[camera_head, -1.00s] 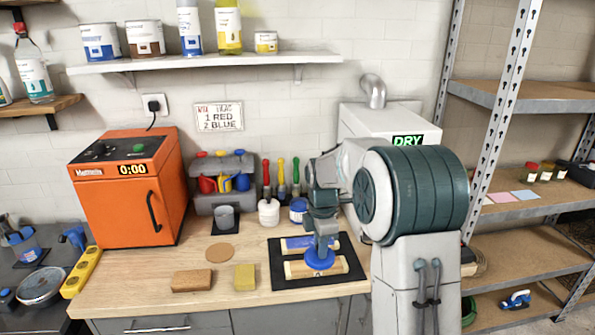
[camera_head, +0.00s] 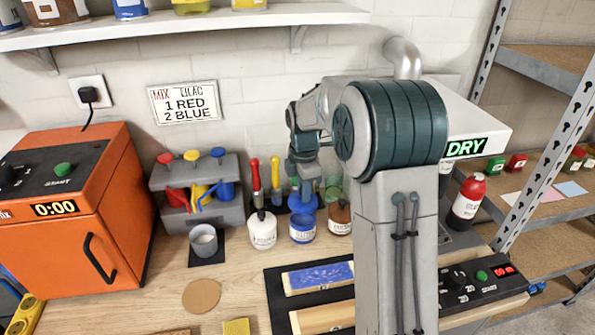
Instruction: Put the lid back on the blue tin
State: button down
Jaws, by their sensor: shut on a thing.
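The blue tin (camera_head: 302,230) stands upright on the workbench, between a white pot and a brown one. My gripper (camera_head: 304,188) points down behind and above it and is shut on the blue lid (camera_head: 303,203), a flat round disc. The lid shows just above the tin's rim in the picture. I cannot tell whether it touches the rim or hangs a little above or behind it. The fingertips are small and partly hidden by my arm.
The white pot (camera_head: 262,230) and the brown pot (camera_head: 340,218) stand close on either side. A grey cup (camera_head: 204,242) and a dispenser with coloured taps (camera_head: 196,190) are to the left. A black mat (camera_head: 276,292) with painted boards lies in front.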

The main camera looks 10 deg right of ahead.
jog(key=shift+w, duration=0.35)
jog(key=shift+s+f+b, duration=0.15)
jog(key=shift+f+b, duration=0.5)
jog(key=shift+f, duration=0.1)
notch_tip(320, 180, down, 4)
jog(key=b, duration=0.2)
jog(key=shift+b, duration=0.4)
jog(key=shift+f, duration=0.4)
jog(key=shift+f, duration=0.1)
dwell(1.2)
jog(key=c, duration=0.7)
grip_release()
